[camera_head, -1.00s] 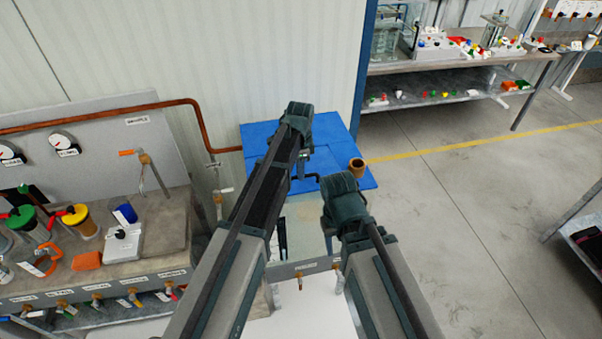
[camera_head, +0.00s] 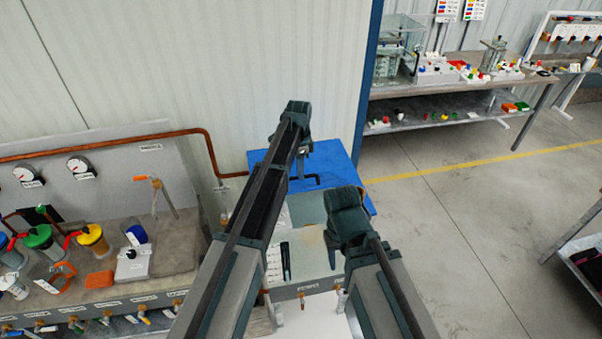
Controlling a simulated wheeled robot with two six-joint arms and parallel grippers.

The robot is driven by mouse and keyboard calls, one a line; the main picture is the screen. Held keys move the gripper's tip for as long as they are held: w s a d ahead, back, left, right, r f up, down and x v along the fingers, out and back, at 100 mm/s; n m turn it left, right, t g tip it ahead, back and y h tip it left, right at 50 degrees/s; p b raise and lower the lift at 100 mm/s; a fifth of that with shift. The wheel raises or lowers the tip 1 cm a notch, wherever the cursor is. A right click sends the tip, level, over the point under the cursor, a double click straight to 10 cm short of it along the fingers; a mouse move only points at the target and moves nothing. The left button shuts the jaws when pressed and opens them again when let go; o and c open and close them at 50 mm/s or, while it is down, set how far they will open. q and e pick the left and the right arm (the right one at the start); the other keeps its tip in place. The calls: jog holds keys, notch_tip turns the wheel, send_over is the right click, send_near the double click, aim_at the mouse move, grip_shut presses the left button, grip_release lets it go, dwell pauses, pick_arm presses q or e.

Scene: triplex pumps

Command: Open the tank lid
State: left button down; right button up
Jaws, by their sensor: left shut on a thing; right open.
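The blue tank lid (camera_head: 341,161) lies by the wall, below the centre of the head view, and looks flat. A dark bent handle (camera_head: 315,181) shows on it. My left gripper (camera_head: 302,160) reaches over the lid at this handle and is shut on it, though my arm hides most of the contact. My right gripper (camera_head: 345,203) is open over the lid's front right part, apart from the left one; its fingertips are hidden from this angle.
A bench (camera_head: 183,250) with yellow- and green-capped jars, a lever and gauges stands at left. A copper pipe (camera_head: 205,140) runs along the wall. A blue post (camera_head: 368,80) rises behind the lid.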

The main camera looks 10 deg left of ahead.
pick_arm(q)
jog(key=shift+w+a, duration=0.25)
jog(key=shift+w, duration=0.15)
jog(key=c, duration=1.2)
grip_release()
jog(key=shift+f, duration=0.1)
jog(key=o, duration=0.4)
jog(key=shift+w+f, duration=0.2)
jog(key=shift+w, duration=0.15)
jog(key=shift+c, duration=0.2)
jog(key=shift+s, duration=0.2)
pick_arm(e)
jog(key=shift+w+a+f, duration=0.1)
jog(key=shift+w+f, duration=0.05)
jog(key=shift+w, duration=0.15)
pick_arm(q)
jog(key=shift+s+d+r, duration=0.1)
